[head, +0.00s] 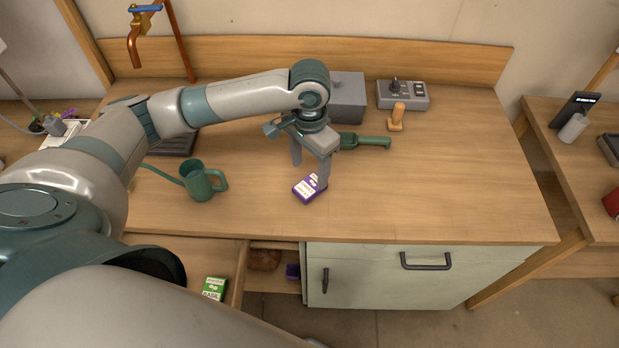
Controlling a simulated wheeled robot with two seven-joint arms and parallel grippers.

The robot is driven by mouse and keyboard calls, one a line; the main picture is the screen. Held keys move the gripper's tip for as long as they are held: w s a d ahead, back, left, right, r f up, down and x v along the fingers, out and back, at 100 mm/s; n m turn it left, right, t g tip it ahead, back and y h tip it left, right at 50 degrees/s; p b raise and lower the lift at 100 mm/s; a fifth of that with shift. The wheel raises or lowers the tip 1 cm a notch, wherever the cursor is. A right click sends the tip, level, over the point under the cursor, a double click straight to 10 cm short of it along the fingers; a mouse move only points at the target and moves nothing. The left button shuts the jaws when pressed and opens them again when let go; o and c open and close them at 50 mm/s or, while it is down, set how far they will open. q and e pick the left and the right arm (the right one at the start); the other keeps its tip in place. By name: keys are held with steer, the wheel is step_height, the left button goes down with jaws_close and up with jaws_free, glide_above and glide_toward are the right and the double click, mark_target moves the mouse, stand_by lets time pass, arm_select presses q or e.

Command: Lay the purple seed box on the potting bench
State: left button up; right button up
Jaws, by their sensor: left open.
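The purple seed box (306,190), purple and white, lies on the wooden top of the potting bench (430,195), near its front edge. My left gripper (309,173) is above and around it, pointing down, with its fingers apart. One finger stands at the box's right side and overlaps it in the picture; the other is behind it to the left. I cannot tell whether the right finger touches the box. My right gripper is out of view.
A green watering can (200,183) stands to the left. An open drawer holds a green packet (214,287). The bench's right side is clear.

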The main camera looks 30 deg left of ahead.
mark_target(311, 186)
arm_select(q)
step_height(311, 186, up, 6)
steer(key=b, duration=0.1)
steer(key=shift+r, duration=0.15)
steer(key=shift+d, duration=0.15)
stand_by(0.5)
